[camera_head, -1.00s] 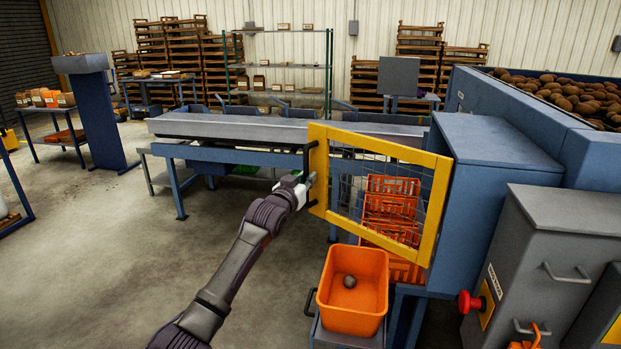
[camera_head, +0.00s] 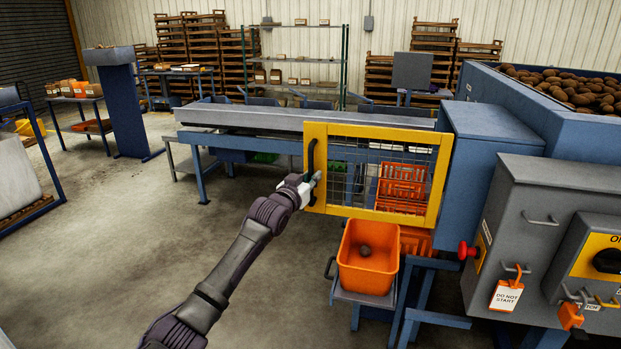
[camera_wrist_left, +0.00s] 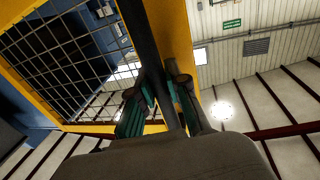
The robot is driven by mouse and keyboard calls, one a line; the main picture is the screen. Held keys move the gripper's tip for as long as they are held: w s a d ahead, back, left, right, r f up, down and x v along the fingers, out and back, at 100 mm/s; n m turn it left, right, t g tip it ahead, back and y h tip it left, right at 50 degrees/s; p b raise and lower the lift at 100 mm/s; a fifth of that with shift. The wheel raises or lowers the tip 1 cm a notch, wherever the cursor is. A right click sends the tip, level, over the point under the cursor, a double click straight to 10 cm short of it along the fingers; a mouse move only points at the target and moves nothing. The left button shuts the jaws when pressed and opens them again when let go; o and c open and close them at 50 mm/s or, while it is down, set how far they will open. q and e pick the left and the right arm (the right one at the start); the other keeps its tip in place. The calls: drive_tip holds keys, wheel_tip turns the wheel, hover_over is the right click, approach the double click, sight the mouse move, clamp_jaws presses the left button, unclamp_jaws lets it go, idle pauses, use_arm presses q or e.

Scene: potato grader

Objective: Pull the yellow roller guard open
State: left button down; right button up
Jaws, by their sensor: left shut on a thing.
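The yellow roller guard (camera_head: 316,132) is a yellow frame with wire mesh, standing upright beside the blue machine housing. Its dark vertical handle (camera_head: 311,156) is on its left side. My left gripper (camera_head: 312,184) is at the lower part of this handle. In the left wrist view, the fingers of my left gripper (camera_wrist_left: 163,88) are on either side of the dark handle bar (camera_wrist_left: 146,42), shut on it, with the yellow frame (camera_wrist_left: 178,35) right behind. Orange crates (camera_head: 402,183) show through the mesh. My right gripper is not in view.
An orange bin (camera_head: 368,277) with one potato stands on a small stand below the guard. A grey control cabinet (camera_head: 520,215) with a red button (camera_head: 466,250) and a tag (camera_head: 507,295) is at the right. The floor (camera_head: 130,235) at left is clear.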

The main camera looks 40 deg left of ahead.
use_arm(q)
drive_tip(key=shift+r, duration=0.1)
idle(0.3)
drive_tip(key=c, duration=1.1)
unclamp_jaws()
drive_tip(key=shift+s, duration=0.1)
drive_tip(key=shift+c, duration=0.2)
drive_tip(key=shift+s+d, duration=0.1)
drive_tip(key=shift+s, duration=0.3)
drive_tip(key=v, duration=1.1)
drive_tip(key=shift+s, duration=0.1)
